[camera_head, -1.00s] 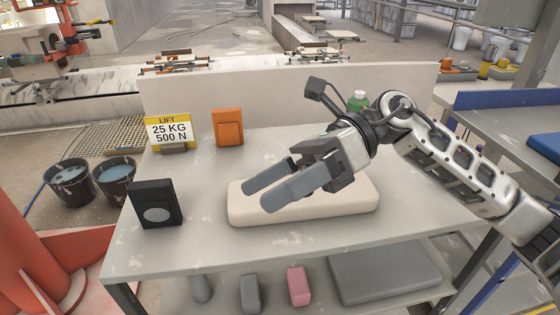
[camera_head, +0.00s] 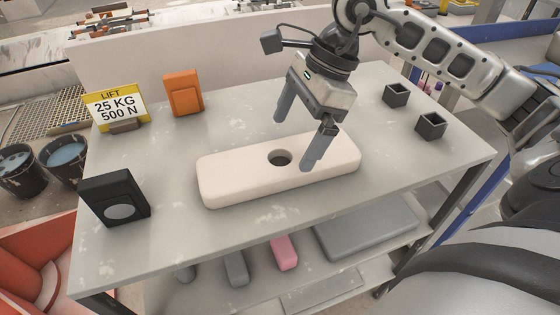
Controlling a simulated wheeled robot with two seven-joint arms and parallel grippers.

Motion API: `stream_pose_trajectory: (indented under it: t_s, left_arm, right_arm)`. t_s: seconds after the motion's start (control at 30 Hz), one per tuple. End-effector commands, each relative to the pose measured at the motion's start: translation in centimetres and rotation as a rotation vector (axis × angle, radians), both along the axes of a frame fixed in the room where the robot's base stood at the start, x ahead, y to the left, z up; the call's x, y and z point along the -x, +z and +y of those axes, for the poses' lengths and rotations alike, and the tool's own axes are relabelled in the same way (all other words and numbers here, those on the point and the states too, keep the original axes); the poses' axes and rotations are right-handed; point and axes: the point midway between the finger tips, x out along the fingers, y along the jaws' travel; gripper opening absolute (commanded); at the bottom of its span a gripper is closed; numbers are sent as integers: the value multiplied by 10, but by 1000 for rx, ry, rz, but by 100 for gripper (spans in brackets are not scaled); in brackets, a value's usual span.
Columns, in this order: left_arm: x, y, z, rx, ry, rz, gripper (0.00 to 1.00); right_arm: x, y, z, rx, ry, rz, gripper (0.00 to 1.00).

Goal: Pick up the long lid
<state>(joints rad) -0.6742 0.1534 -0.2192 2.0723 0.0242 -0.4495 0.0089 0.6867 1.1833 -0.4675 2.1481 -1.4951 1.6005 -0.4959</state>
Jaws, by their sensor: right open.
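A long cream slab with rounded edges (camera_head: 235,178), which looks like the long lid, lies flat on the grey table. It has one dark round hole near its middle. My right gripper (camera_head: 292,144) hangs above the slab, fingers pointing down and spread apart, with nothing between them. One finger is at the slab's far side and the other overlaps its top near the right end. I cannot tell whether either finger touches it. My left gripper is not in view.
On the table (camera_head: 180,242) stand a black box (camera_head: 114,197), an orange box (camera_head: 183,95), a yellow load sign (camera_head: 116,107) and two small dark open boxes (camera_head: 396,95) at the right. A lower shelf holds a pink block (camera_head: 284,252) and a grey slab (camera_head: 365,227).

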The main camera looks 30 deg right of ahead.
Motion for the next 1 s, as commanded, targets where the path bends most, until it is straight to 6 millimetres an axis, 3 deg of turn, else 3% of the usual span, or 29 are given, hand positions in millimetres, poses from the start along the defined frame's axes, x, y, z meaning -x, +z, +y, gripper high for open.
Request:
stream_pose_trajectory:
  t_s: [0.17,0.43,0.73,0.93,0.97,1.0]
  left_arm:
    - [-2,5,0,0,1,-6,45]
    - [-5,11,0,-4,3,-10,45]
    - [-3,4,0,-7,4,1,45]
    - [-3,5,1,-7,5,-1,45]
    - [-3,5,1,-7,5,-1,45]
    - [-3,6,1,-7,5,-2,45]
  right_arm:
    - [-2,-11,4,-1,2,4,100]
    - [-8,-47,16,-3,0,3,100]
    - [-9,-52,17,-1,-1,-1,100]
    - [-9,-52,17,-1,-1,-1,44]
    - [-9,-52,17,-1,-1,-1,37]
    - [-10,-50,17,-3,-2,-5,37]
